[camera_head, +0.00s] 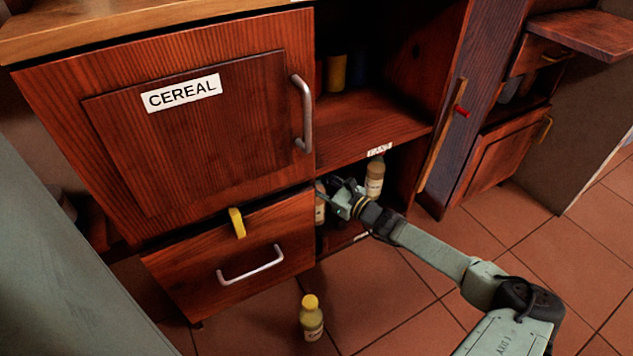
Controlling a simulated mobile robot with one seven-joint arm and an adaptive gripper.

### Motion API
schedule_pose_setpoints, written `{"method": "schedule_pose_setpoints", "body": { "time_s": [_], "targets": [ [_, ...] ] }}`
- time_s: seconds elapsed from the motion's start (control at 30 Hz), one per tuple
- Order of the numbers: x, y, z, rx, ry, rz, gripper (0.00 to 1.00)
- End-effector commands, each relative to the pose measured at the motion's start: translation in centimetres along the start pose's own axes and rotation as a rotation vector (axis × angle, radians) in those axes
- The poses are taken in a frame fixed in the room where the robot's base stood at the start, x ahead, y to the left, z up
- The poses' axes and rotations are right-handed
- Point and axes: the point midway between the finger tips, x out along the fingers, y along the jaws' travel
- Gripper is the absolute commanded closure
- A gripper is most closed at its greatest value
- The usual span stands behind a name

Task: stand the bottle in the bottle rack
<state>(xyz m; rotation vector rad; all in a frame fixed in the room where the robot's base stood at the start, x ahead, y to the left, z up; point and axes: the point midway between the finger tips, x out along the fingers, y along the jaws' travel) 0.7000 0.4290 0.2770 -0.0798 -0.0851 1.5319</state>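A bottle with a pale body and tan top (375,180) stands upright in the low open compartment, right of my gripper. Another bottle (320,206) is partly visible at the compartment's left side, close to my gripper's fingers. A third bottle with a yellow cap (311,320) stands upright on the floor in front of the drawer. My gripper (334,190) reaches into the low compartment between the first two bottles. Its fingers are small and dark, and I cannot tell whether they hold the left bottle. The rack's shape is not clear; the compartment's inside is mostly shadowed.
A cabinet door labelled CEREAL (200,130) is shut above a handled drawer (235,265). A yellow object (237,222) sits at the drawer's top edge. A shelf (370,128) lies above the low compartment. The tiled floor (400,290) has free room in front.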

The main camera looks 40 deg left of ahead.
Motion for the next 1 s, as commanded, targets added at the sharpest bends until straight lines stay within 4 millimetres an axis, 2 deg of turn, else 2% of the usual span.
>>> {"method": "schedule_pose_setpoints", "body": {
  "time_s": [0.13,0.17,0.43,0.8,1.0],
  "targets": [
    [0.0,0.1,-0.3,-0.001,-0.002,0.001,1.0],
    [0.0,0.1,-0.3,-0.001,0.0,0.001,0.65],
    [0.0,0.1,-0.2,0.0,0.0,0.001,0.47],
    [-0.1,0.0,0.2,0.001,0.0,-0.001,0.47],
    [-3.4,-0.2,0.3,0.001,0.001,-0.003,0.47]
  ]
}}
